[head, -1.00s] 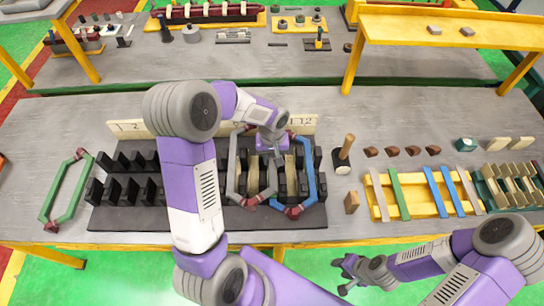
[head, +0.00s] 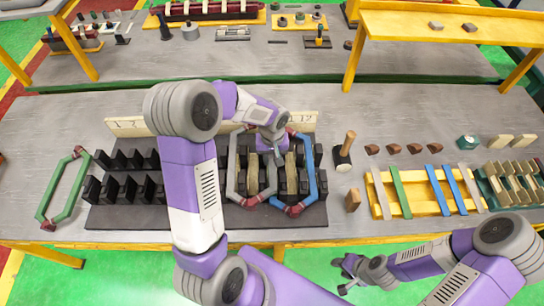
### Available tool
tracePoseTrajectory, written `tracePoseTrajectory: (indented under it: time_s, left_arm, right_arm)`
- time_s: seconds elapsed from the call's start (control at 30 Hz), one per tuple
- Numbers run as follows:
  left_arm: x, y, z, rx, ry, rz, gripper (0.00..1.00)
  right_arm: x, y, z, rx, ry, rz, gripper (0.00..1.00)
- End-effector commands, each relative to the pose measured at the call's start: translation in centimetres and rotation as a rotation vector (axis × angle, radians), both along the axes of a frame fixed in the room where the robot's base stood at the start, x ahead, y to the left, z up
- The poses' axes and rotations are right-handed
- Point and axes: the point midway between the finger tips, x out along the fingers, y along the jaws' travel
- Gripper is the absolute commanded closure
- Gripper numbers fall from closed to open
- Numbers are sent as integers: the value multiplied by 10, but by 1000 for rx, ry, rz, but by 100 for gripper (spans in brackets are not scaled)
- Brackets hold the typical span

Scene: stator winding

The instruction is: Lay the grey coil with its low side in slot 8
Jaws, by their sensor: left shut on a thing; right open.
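The grey coil (head: 232,172), a long six-sided loop with dark red ends, lies over the right part of the black slotted stator block (head: 130,218). My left gripper (head: 277,155) is shut on the coil's right side from above. The blue coil (head: 311,170) lies just to the right, around some of the black teeth. The slot label strip (head: 125,125) behind the block is partly hidden by my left arm, so slot 8 cannot be read. Whether the grey side is down in its slot is hard to tell. My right gripper (head: 347,270) is open and empty beyond the table's front edge.
A green coil (head: 63,189) lies left of the block. A wooden-handled mallet (head: 345,152) and a wooden block (head: 353,200) stand to its right. A yellow rack (head: 425,196) holds coloured strips. Brown wedges (head: 393,149) lie behind it.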

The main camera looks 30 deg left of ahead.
Motion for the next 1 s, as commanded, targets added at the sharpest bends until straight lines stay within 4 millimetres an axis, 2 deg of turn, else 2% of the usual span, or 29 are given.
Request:
tracePoseTrajectory:
  time_s: [1.0]
  left_arm:
    - [0,0,-31,4,1,0,100]
  right_arm:
    - [0,0,-29,0,0,0,57]
